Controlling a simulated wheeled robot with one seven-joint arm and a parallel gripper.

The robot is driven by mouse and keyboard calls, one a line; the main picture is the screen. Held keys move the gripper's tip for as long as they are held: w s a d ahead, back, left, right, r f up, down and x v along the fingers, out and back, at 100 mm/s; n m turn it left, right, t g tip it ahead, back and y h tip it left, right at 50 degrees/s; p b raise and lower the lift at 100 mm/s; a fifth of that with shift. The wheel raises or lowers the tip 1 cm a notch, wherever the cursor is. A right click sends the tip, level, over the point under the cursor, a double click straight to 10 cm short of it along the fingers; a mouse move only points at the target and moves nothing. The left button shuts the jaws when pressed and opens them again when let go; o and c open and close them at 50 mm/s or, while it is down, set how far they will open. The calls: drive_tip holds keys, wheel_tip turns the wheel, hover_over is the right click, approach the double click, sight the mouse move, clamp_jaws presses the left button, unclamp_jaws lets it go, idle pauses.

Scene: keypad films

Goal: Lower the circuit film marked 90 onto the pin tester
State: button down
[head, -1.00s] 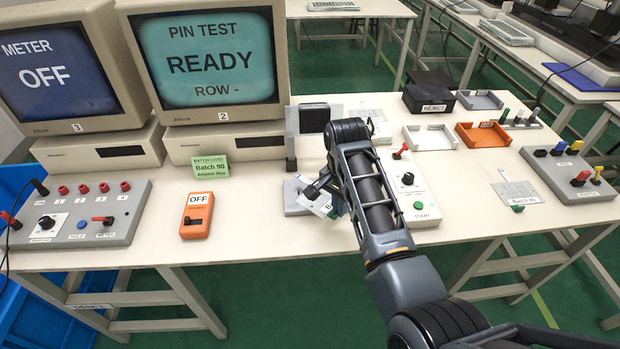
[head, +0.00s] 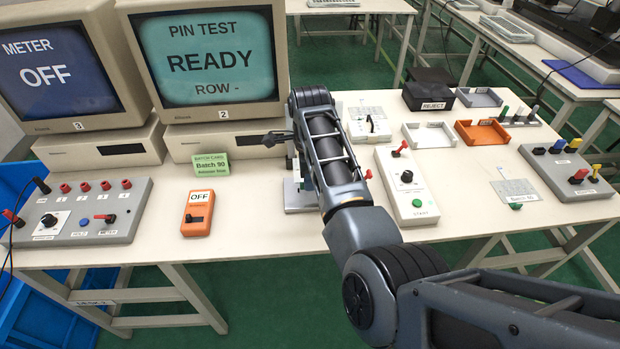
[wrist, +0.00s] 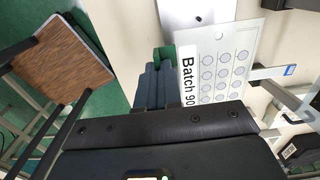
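In the wrist view a pale circuit film (wrist: 222,62) with rows of circles and the mark Batch 90 shows large, with a green tab (wrist: 187,38) on its left edge. My gripper (wrist: 162,62) has its dark fingers close together at this tab and appears shut on it. In the head view the hand is mostly hidden behind my arm, and the held film does not show there. Part of a grey plate (head: 298,197), likely the pin tester's bed, shows left of my arm. The film's height over it cannot be told.
A START box (head: 408,190) stands right of my arm; an orange meter (head: 198,213) lies left. The screen (head: 210,60) reads PIN TEST READY. Trays (head: 430,136) and a REJECT box (head: 428,96) stand further back.

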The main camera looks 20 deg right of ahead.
drive_tip(key=shift+f+b, duration=1.9)
drive_tip(key=shift+f, duration=1)
drive_tip(key=shift+f+b, duration=0.5)
drive_tip(key=shift+f, duration=0.9)
idle(0.4)
drive_tip(key=c, duration=1.2)
unclamp_jaws()
drive_tip(key=shift+c, duration=0.2)
drive_tip(key=shift+r, duration=0.15)
wheel_tip(320, 180, up, 8)
drive_tip(key=shift+f, duration=0.2)
drive_tip(key=shift+a, duration=0.1)
